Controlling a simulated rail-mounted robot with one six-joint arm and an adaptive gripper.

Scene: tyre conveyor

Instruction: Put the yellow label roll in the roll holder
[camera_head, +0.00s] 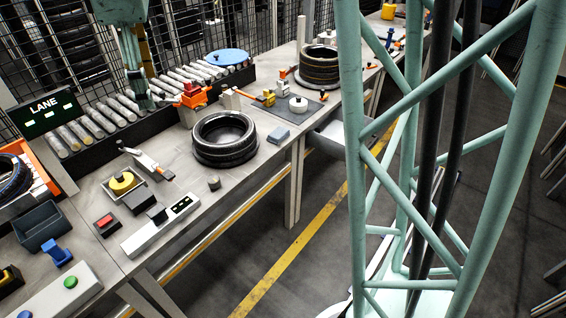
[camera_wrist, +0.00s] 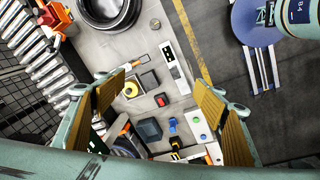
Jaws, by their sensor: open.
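My gripper (camera_head: 148,102) hangs above the table near the row of rollers, apart from the roll. In the wrist view, its two yellow-padded fingers (camera_wrist: 160,84) are wide apart with nothing held between them. I cannot tell for certain which fixture is the roll holder.
A tyre (camera_head: 224,138) lies on the table to the right of the roll. A red button box (camera_head: 106,223) and a white panel (camera_head: 160,226) stand in front. The LANE sign (camera_head: 45,112) and rollers (camera_head: 98,122) line the back. Bare table lies around the small grey cylinder (camera_head: 214,183).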

